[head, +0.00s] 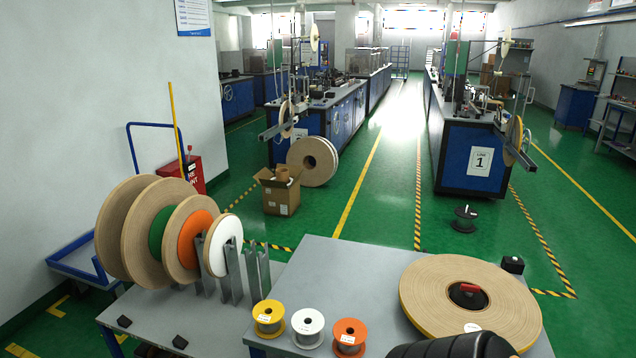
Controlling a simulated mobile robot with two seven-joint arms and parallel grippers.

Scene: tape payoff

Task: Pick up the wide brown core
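No single thing in view is marked as the wide brown core. Small brown tube shapes (283,173) show at the top of an open cardboard box on the floor; they look like cores but are too small to judge in width. A large, flat tan reel (425,293) lies on the grey table on the right, with a black hub and a red handle at its centre. A dark ribbed shape at the bottom edge covers part of the table near this reel. Neither of my grippers is visible.
Yellow (268,330), white (308,342) and orange (349,347) rimmed spools stand along the table's front edge. Large upright reels (120,235) stand in a rack at left. The cardboard box (283,200) is on the floor beyond. The table's middle (345,275) is clear.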

